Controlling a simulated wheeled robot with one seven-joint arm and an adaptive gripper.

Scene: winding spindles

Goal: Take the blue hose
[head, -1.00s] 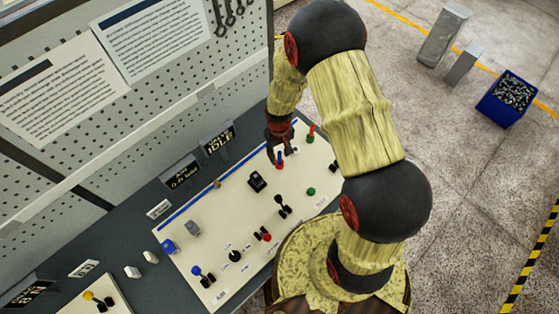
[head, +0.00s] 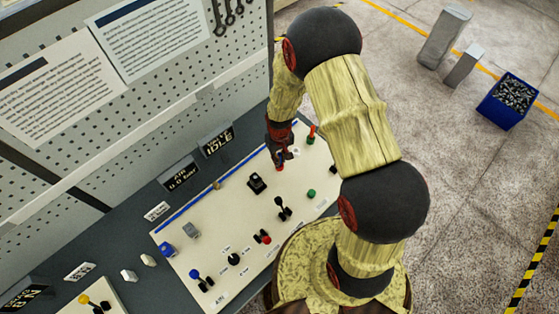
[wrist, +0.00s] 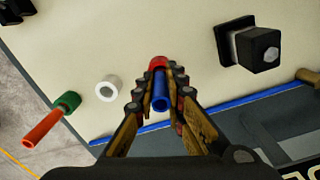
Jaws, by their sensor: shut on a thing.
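The blue hose (wrist: 160,98) is a short blue tube seen nearly end-on in the wrist view. It stands at a red port (wrist: 158,63) on the cream panel (wrist: 120,30). My gripper (wrist: 160,88) is shut on the blue hose, with a finger on each side of it. In the head view my gripper (head: 281,160) is low over the panel's far end, and the fingers mostly hide the hose. I cannot tell whether the hose is still seated in the red port.
Beside my gripper are a white ring port (wrist: 108,88) and a red hose (wrist: 43,129) on a green port (wrist: 69,102). A black square knob (wrist: 248,45) stands to the right. A perforated board (head: 200,80) rises behind the bench.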

